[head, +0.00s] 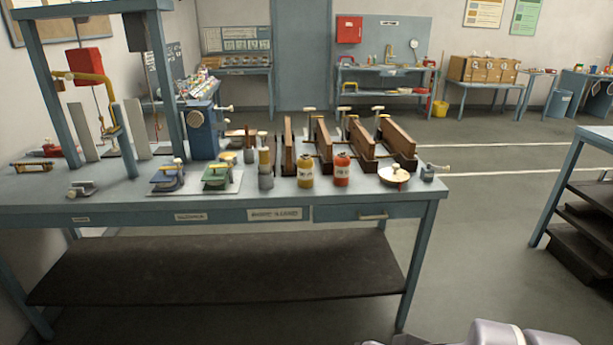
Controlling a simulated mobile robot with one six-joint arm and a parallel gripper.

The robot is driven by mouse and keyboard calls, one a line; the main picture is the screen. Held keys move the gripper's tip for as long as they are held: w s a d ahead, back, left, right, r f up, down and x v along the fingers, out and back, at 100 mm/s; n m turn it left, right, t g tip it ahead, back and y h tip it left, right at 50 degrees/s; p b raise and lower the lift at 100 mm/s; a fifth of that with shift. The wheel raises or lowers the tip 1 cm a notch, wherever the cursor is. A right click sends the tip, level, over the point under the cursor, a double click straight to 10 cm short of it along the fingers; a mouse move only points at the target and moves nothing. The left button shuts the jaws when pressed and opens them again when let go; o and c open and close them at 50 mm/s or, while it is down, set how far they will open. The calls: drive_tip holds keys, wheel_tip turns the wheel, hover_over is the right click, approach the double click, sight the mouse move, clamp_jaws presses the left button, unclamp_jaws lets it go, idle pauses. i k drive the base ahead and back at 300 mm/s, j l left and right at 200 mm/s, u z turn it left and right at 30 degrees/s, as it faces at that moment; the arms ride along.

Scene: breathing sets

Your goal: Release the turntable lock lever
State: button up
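A small round pale disc with a little knob (393,174) lies near the right front end of the blue workbench (250,212); it looks like the turntable. Beside it, at the bench's right corner, is a small grey block with a pale-tipped handle (428,172). It may be the lock lever, but it is too small to tell its position. Only a grey rounded part of my own arm shows at the bottom right edge. My gripper is not in view, and nothing of mine touches the bench.
Yellow (305,173) and red (342,170) canisters stand left of the disc, with dark wooden frames (365,150) behind. A tall blue frame (170,85) stands at the bench's left. A dark shelf rack (585,205) stands right. Floor between bench and rack is clear.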

sight(439, 167)
drive_tip(key=l+z, duration=0.15)
drive_tip(key=l, duration=0.2)
drive_tip(key=i+l+z, duration=0.2)
drive_tip(key=l, duration=0.15)
drive_tip(key=l+z, duration=0.15)
drive_tip(key=l, duration=0.25)
drive_tip(key=i+j, duration=0.1)
drive_tip(key=i, duration=0.45)
drive_tip(key=i+j+z, duration=0.1)
drive_tip(key=i, duration=0.5)
